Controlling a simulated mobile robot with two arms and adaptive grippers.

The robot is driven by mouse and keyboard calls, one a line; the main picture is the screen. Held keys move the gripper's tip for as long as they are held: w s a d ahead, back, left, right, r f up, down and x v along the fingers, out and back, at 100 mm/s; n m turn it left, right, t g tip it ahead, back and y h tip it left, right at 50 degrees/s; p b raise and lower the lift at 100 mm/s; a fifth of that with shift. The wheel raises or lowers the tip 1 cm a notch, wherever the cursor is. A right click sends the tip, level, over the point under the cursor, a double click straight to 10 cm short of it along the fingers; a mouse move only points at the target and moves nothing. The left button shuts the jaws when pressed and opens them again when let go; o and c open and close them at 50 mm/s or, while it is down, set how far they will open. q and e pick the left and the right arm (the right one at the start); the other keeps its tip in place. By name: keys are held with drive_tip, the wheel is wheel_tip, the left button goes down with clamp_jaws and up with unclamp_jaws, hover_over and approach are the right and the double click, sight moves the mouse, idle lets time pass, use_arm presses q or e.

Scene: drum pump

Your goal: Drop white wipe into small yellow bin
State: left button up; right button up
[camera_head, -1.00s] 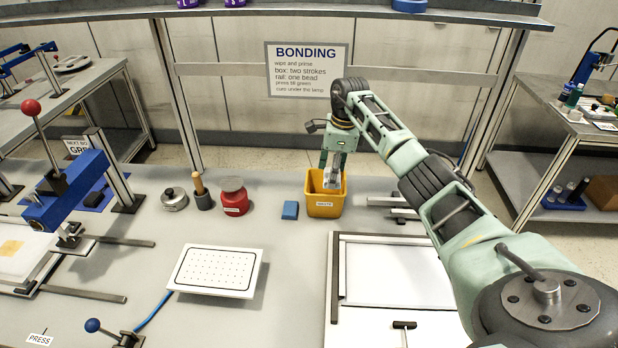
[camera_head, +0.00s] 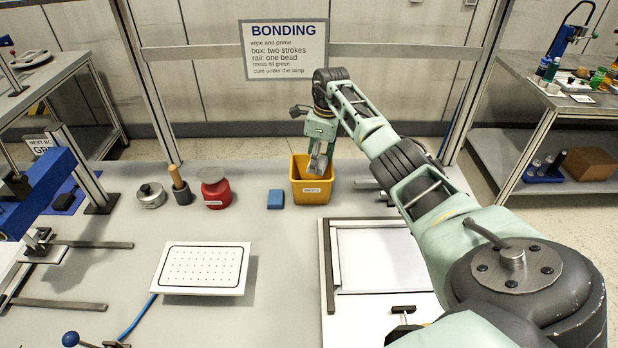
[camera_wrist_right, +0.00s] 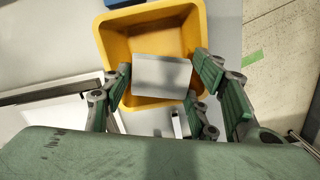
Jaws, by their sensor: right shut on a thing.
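The small yellow bin (camera_head: 312,192) stands at the back of the bench and also shows in the right wrist view (camera_wrist_right: 216,30). My right gripper (camera_head: 317,166) reaches down over the bin's opening. In the right wrist view my right gripper (camera_wrist_right: 160,88) is shut on the white wipe (camera_wrist_right: 162,76), a flat pale piece between its fingers. The wipe is above the bin's opening, and part of the bin's floor shows around it. My left gripper is not in view.
A blue block (camera_head: 275,199) sits just left of the bin. A red pot (camera_head: 216,190) and a small metal can (camera_head: 151,196) stand further left. A white dotted plate (camera_head: 203,268) and a framed white panel (camera_head: 382,262) lie in front. Bare bench lies between them.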

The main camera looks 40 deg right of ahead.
drive_tip(key=o, duration=1.2)
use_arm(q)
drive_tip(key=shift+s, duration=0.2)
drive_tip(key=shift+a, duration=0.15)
use_arm(e)
drive_tip(key=shift+r, duration=0.1)
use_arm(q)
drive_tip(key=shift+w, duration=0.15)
use_arm(e)
wheel_tip(320, 180, up, 12)
drive_tip(key=s, duration=0.1)
drive_tip(key=shift+s+d, duration=0.2)
drive_tip(key=shift+d, duration=0.15)
